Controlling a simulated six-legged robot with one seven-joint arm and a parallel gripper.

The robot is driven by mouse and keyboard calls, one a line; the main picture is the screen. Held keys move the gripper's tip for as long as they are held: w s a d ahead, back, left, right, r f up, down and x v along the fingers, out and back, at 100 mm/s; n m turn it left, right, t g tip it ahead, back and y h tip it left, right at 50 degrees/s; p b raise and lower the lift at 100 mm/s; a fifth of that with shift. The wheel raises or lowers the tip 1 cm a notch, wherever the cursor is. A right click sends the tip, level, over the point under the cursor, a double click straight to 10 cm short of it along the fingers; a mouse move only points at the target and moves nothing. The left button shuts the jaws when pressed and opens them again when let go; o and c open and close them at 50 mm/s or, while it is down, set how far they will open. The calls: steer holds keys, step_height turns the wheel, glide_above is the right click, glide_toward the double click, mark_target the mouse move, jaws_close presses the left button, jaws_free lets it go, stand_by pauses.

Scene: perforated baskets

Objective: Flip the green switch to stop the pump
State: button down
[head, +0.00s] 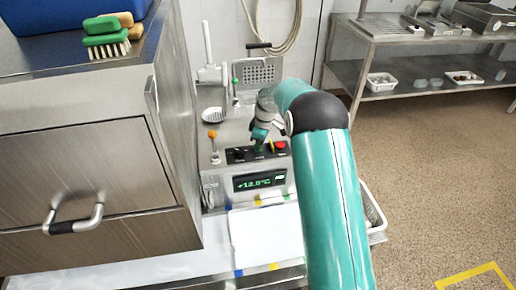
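A steel control unit (212,172) stands in the middle of the head view, with a lit green display (260,182) on its front. A black switch panel (237,155) sits above the display. A red button (281,145) is at its right end. My gripper (258,146) reaches down to the middle of this panel. Something green shows right at its tip, but I cannot separate a green switch from the gripper there. I cannot tell whether they touch or whether the fingers are open.
A steel drawer cabinet (75,170) with a bar handle stands close on the left, a green brush (106,38) on top. An orange knob (212,134) rises left of the panel. A white board (265,238) lies in front. A steel rack (430,70) stands back right; floor before it is clear.

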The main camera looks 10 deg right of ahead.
steer(key=shift+f, duration=0.2)
steer(key=shift+r, duration=3.55)
steer(key=shift+s, duration=0.1)
